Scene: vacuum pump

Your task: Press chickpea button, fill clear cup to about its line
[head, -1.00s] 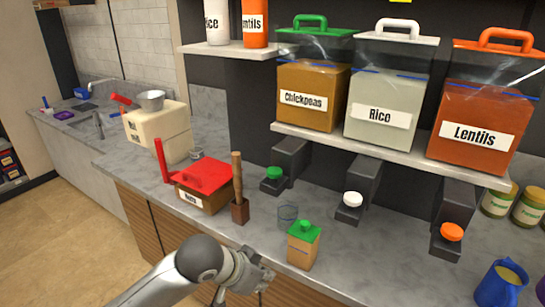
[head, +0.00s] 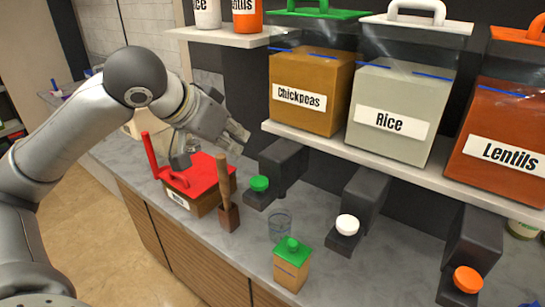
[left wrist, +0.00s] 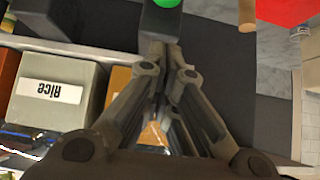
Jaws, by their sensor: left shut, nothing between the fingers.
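The green chickpea button (head: 259,184) sits on the dark dispenser below the bin labelled Chickpeas (head: 308,105). The clear cup (head: 279,226) stands upright on the counter, in front and to the right of that button, apart from it. It looks empty; I cannot make out its line. My left gripper (head: 240,138) is shut and empty, above and behind the red-lidded box, up and left of the button. In the left wrist view the green button (left wrist: 166,3) is cut off at the top edge, just beyond the closed fingertips (left wrist: 158,46). My right gripper is not in view.
A red-lidded box (head: 205,190) and a wooden-handled tool (head: 226,200) stand left of the cup. A small green-topped carton (head: 291,268) is close in front of it. White (head: 347,225) and orange (head: 467,279) buttons are to the right. The bin shelf (head: 400,172) overhangs the dispensers.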

